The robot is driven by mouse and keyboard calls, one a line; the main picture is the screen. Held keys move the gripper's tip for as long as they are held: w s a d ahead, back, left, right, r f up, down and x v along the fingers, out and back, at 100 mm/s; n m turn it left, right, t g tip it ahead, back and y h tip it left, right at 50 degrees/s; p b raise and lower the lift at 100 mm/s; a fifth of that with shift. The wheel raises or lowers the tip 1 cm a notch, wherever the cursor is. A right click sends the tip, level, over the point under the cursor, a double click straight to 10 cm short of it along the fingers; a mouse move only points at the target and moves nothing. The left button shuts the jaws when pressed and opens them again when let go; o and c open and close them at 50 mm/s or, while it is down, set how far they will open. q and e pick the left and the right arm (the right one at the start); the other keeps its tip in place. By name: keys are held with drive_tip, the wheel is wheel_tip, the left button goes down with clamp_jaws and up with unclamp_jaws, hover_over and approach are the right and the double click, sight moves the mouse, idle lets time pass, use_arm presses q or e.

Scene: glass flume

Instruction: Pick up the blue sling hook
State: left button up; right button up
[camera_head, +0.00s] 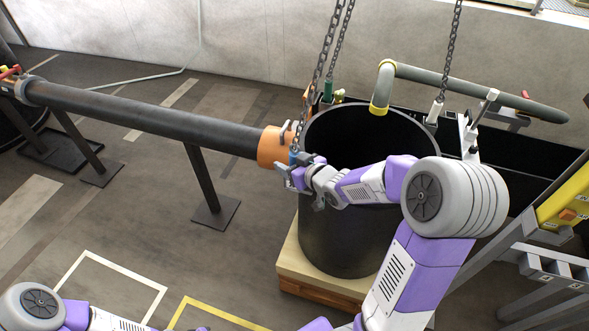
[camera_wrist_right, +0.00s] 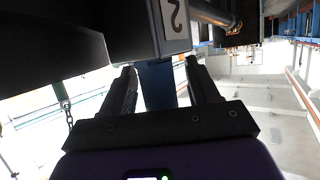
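The blue sling hook (camera_head: 293,157) hangs at the end of a chain by the near left rim of the black drum (camera_head: 345,235). My right gripper (camera_head: 294,175) is at the hook, and its fingers partly hide it. In the right wrist view a blue upright piece (camera_wrist_right: 157,84) stands between my two dark fingers (camera_wrist_right: 160,70). A narrow gap shows beside it, so the fingers look open around it. A green hook (camera_head: 328,91) and a whitish hook (camera_head: 434,113) hang on other chains. My left gripper is out of view.
A long dark pipe (camera_head: 140,118) with an orange end collar (camera_head: 273,147) runs in from the left, close to my right gripper. The drum stands on a wooden base (camera_head: 296,265). A grey-green bent pipe (camera_head: 470,84) lies behind it.

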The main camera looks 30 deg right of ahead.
clamp_jaws()
drive_tip(key=shift+r, duration=0.15)
